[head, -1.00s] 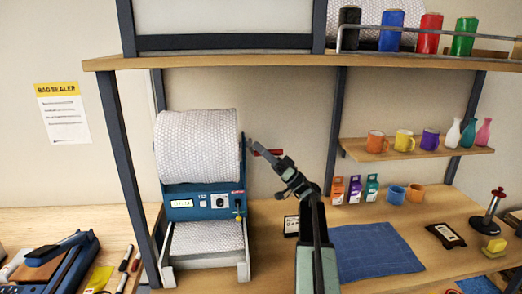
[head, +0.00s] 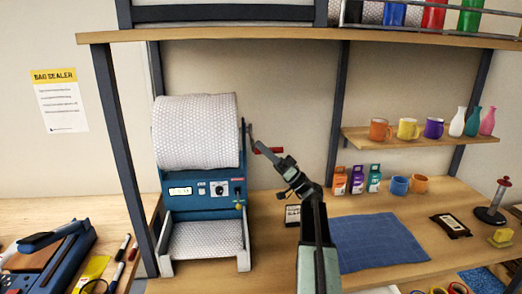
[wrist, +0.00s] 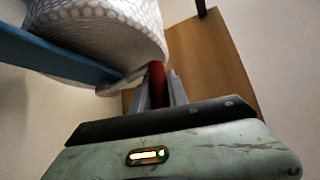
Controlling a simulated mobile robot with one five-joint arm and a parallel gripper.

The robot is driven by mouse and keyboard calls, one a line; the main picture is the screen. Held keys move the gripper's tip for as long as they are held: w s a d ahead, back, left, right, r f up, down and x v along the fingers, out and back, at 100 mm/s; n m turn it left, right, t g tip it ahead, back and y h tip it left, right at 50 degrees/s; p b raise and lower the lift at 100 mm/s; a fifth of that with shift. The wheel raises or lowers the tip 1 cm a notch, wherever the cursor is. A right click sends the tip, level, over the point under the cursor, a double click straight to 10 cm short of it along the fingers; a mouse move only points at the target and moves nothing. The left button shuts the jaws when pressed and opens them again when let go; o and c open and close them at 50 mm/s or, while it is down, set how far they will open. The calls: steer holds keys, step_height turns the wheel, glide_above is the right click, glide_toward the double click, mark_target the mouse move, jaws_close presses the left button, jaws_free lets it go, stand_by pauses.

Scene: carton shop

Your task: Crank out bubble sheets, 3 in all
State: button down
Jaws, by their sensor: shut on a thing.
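The bubble-sheet machine (head: 205,190) stands on the bench at the left, blue with a small lit display. A big roll of bubble wrap (head: 196,132) sits on top of it, and a bubble sheet (head: 205,240) lies in its lower tray. A crank with a red handle (head: 269,150) is on the machine's right side. My gripper (head: 278,163) is at that handle; in the wrist view my gripper (wrist: 162,92) has its fingers on both sides of the red handle (wrist: 157,80), shut on it. The display's figures are too small to read.
A blue cloth (head: 375,243) lies on the bench right of my arm. Mugs and vases stand on the small shelf (head: 420,142). Small boxes (head: 357,180) and mugs stand on the bench below. A bag sealer (head: 45,260) is on the left table. An upper shelf (head: 290,35) spans above.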

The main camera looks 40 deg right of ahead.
steer(key=shift+s, duration=0.2)
steer(key=c, duration=1.5)
jaws_free()
steer(key=shift+o, duration=1)
steer(key=shift+s+a+r, duration=0.1)
steer(key=shift+s+r, duration=0.05)
steer(key=shift+s, duration=0.1)
steer(key=shift+w, duration=0.15)
